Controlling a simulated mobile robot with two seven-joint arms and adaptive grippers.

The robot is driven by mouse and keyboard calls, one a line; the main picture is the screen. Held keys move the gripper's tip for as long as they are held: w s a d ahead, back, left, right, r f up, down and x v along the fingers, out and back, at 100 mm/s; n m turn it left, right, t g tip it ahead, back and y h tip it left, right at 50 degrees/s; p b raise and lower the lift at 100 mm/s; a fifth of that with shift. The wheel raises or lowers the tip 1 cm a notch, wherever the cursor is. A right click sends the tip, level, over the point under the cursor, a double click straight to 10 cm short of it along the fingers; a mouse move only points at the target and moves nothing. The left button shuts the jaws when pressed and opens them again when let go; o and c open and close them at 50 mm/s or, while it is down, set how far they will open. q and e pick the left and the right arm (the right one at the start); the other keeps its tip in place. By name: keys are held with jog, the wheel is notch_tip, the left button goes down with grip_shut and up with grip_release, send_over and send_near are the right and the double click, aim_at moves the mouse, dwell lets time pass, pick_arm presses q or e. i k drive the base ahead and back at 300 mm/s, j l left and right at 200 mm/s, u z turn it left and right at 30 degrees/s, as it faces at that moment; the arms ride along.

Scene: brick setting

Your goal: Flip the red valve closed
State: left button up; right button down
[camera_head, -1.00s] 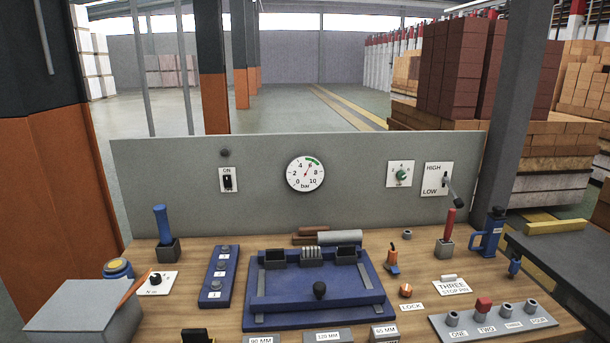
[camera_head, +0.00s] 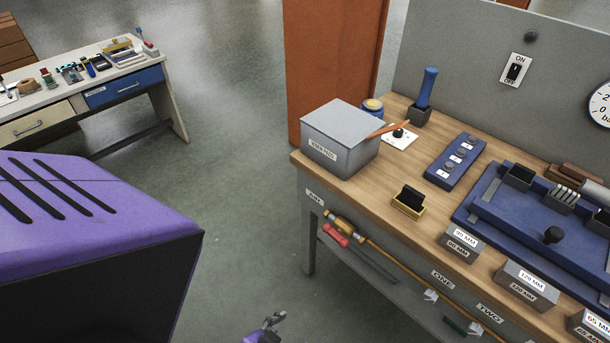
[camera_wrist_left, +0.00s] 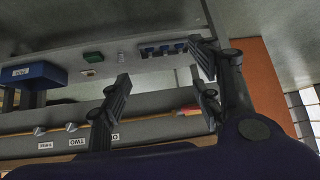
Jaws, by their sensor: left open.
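The red valve handle (camera_head: 335,236) hangs below the bench's front edge, beside a brass fitting on a thin brass pipe (camera_head: 400,266). The handle slants along the pipe's line, down to the right. In the left wrist view the pipe (camera_wrist_left: 70,127) crosses behind the fingers, and a small red part (camera_wrist_left: 188,110) shows between them, partly hidden by a finger. My left gripper (camera_head: 273,320) shows at the bottom of the head view, lower left of the valve and apart from it. In the wrist view its fingers (camera_wrist_left: 162,95) are spread and empty. My right gripper is not in view.
The workbench (camera_head: 400,180) has a lower shelf and a leg left of the valve. A grey lidded box (camera_head: 340,135) stands on the near left corner. Open floor (camera_head: 240,200) lies left of the bench. A second table (camera_head: 70,105) stands at the back left.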

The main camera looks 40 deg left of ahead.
aim_at(344, 243)
jog(key=u, duration=0.85)
